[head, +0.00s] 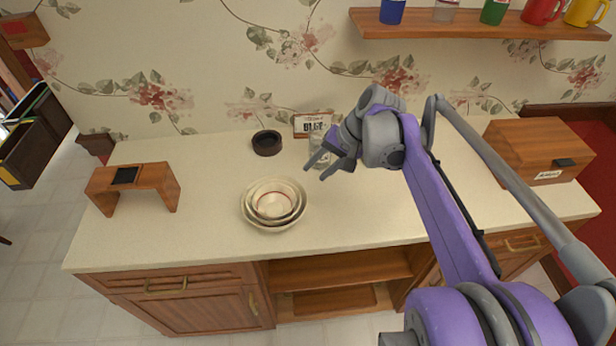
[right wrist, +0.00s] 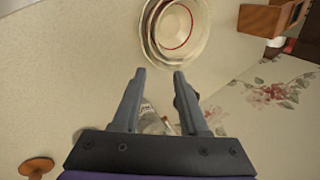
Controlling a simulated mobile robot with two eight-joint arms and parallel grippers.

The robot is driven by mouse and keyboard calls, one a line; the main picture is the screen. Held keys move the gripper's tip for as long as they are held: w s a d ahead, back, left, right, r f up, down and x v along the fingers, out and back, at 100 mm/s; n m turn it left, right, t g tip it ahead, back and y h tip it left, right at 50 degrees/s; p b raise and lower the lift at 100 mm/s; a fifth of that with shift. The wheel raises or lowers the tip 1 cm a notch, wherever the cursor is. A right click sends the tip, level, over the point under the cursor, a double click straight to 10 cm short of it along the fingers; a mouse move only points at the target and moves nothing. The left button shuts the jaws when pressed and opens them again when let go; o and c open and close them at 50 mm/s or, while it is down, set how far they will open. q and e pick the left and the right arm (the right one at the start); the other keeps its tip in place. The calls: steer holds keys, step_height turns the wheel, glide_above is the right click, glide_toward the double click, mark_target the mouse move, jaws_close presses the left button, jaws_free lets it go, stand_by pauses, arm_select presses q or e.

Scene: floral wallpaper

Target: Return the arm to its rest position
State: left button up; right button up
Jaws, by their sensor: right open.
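My right arm reaches in from the right in the head view. Its gripper (head: 317,172) is over the counter (head: 370,205), to the right of the stacked bowls (head: 273,204). In the right wrist view the gripper (right wrist: 160,74) has its two fingers apart with nothing held between the tips. The stacked bowls (right wrist: 172,30) lie beyond the tips there. A clear glass jar (head: 319,157) stands behind the gripper, partly hidden by it. It also shows in the right wrist view, low between the fingers (right wrist: 153,122). My left gripper is in neither view.
A dark round dish (head: 267,143) and a small sign (head: 312,124) are at the back. A wooden stand (head: 160,178) is at the left, a wooden box (head: 535,148) at the right. A shelf (head: 450,28) with mugs hangs above. The front of the counter is clear.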

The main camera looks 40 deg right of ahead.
steer(key=shift+v, duration=2)
